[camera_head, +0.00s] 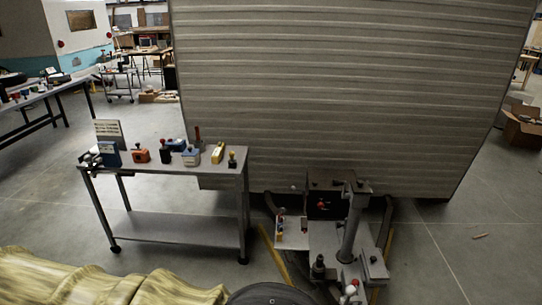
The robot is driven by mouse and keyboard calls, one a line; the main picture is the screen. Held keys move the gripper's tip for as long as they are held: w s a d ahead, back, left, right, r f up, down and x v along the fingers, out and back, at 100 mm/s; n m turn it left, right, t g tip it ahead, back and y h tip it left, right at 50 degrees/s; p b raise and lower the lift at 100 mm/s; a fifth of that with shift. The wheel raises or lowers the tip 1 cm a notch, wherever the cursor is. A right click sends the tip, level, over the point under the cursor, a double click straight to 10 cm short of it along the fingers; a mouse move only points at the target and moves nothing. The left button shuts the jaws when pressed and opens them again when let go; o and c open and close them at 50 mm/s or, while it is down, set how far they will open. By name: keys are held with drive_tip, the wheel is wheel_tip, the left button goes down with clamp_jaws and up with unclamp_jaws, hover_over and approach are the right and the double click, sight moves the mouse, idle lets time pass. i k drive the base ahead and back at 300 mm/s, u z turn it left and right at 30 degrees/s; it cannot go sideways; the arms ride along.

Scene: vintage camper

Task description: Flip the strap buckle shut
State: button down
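I cannot make out the strap buckle for certain at this size. A cluster of hardware stands at the camper's lower edge, with a grey upright post (351,222), a dark box (325,205) with a small red part, and a pale panel (292,233) with small coloured parts. Several small devices stand on the grey cart (190,165), among them an orange one (140,155), a blue-and-white one (191,155) and a yellow one (218,152). Whether any of these is the buckle cannot be told. My gripper is not in view.
The ribbed camper wall (350,95) fills the back. A yellowish, folded-looking surface (100,285) covers the lower left foreground. A long table (45,93) stands at the far left and a cardboard box (523,128) at the far right. The concrete floor at right (460,235) is mostly clear.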

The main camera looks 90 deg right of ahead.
sight(292, 188)
drive_tip(key=z, duration=0.45)
drive_tip(key=i, duration=2.65)
drive_tip(key=z, duration=3.6)
drive_tip(key=i, duration=0.95)
drive_tip(key=u, duration=0.1)
